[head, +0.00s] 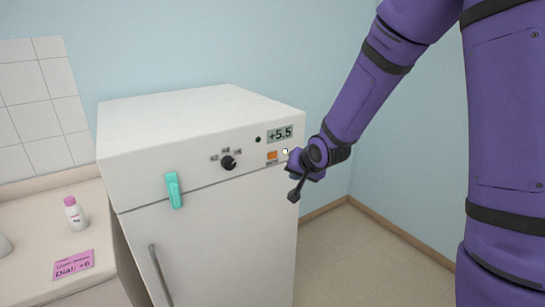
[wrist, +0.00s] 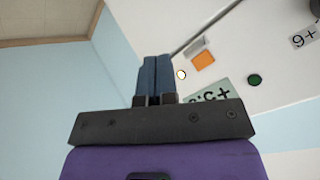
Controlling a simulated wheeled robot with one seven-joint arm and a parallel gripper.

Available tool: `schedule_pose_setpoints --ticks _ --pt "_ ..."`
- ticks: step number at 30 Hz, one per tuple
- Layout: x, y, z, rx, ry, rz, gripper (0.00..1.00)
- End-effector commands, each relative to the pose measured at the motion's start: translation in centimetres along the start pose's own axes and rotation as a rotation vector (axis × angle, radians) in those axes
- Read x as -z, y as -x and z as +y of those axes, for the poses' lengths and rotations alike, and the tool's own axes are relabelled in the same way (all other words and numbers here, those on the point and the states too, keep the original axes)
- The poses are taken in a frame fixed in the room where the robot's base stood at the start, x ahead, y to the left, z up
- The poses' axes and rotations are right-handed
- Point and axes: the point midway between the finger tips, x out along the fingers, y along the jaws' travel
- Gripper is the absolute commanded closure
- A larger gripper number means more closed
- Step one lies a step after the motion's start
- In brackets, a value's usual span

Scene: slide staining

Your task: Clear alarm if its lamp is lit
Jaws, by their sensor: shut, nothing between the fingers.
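The white cabinet (head: 215,150) has a panel with a display (head: 280,134) reading +5.5. An orange square button (head: 272,155) sits below the display; it also shows in the wrist view (wrist: 204,60). Right of it is a small round bright white lamp (head: 285,151), with a yellowish rim in the wrist view (wrist: 181,74); it looks lit. A dark round spot (head: 258,139) left of the display looks dark green in the wrist view (wrist: 254,80). My gripper (wrist: 156,62) is shut and empty, close to the panel's right end, beside the lamp. Contact cannot be told.
A black dial (head: 228,163) and a teal latch (head: 173,190) are on the cabinet front, above a grey door handle (head: 160,275). A counter at left holds a white bottle with a pink cap (head: 75,214) and a pink note (head: 73,264). Floor at right is clear.

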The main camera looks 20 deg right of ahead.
Motion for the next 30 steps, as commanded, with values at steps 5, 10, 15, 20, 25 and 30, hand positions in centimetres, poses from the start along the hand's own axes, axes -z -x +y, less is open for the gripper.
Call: schedule_pose_setpoints --ticks 5,10,15,20,25,30 --pt "0.9 -1.3 -1.0 0.002 0.002 -0.001 1.00" --pt "2.0 -2.9 -2.1 0.001 0.002 -0.001 1.00" --pt "3.0 -4.3 -3.1 0.000 0.001 -0.001 1.00" --pt "3.7 -5.2 -3.8 0.000 0.001 -0.001 1.00" --pt "4.1 -5.7 -4.2 0.000 0.001 -0.001 1.00" --pt "4.2 -5.8 -4.2 0.000 0.000 -0.001 1.00"
